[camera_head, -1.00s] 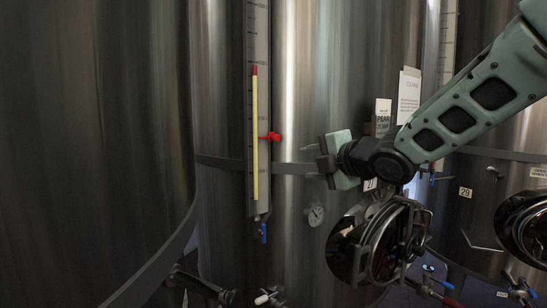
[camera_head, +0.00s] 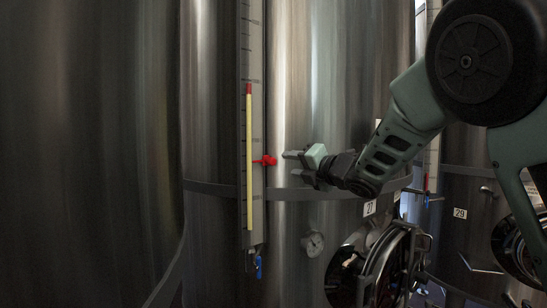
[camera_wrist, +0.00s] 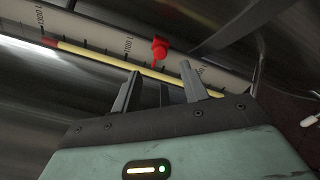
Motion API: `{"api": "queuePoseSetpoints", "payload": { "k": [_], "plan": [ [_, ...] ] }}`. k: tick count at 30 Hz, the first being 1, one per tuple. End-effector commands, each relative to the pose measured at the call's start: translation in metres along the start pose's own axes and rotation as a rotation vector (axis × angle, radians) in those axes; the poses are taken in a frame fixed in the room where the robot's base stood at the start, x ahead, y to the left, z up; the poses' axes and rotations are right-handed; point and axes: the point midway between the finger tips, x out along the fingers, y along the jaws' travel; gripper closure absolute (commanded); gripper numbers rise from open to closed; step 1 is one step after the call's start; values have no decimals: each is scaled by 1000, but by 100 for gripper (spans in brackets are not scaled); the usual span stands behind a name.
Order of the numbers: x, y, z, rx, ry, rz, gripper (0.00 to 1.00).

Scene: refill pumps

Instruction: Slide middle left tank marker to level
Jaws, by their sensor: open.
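The red tank marker (camera_head: 265,160) sits on the right side of the level gauge (camera_head: 257,205) on the middle tank (camera_head: 310,90). A yellow level column with a red top (camera_head: 249,150) runs up the gauge; its top stands clearly higher than the marker. My gripper (camera_head: 290,162) is open and empty, just right of the marker and apart from it. In the wrist view the red marker (camera_wrist: 160,48) shows beyond the two open fingers (camera_wrist: 158,82), between their tips. The yellow column (camera_wrist: 110,59) crosses behind the fingers, with its red end at the left.
A blue-handled valve (camera_head: 259,266) is below the gauge. A round dial (camera_head: 313,243) and an open round hatch (camera_head: 385,265) are lower right on the tank. A metal band (camera_head: 215,188) circles the tank. Another tank with a gauge stands at right.

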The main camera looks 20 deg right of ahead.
Motion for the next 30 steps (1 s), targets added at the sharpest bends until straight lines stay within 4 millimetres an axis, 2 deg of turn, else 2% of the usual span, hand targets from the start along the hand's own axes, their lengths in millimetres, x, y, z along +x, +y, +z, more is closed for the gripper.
{"api": "queuePoseSetpoints", "payload": {
  "k": [9, 15, 21, 28, 29, 30],
  "plan": [
    [57, 2, 2, -1, 1, -2, 56],
    [82, 2, 1, 0, 1, 0, 56],
    [91, 0, 0, 2, 1, 0, 56],
    [92, 0, 0, 3, 0, 0, 56],
    [92, 0, 0, 3, 0, 0, 59],
    [91, 0, 0, 3, 0, 0, 70]
  ]
}}
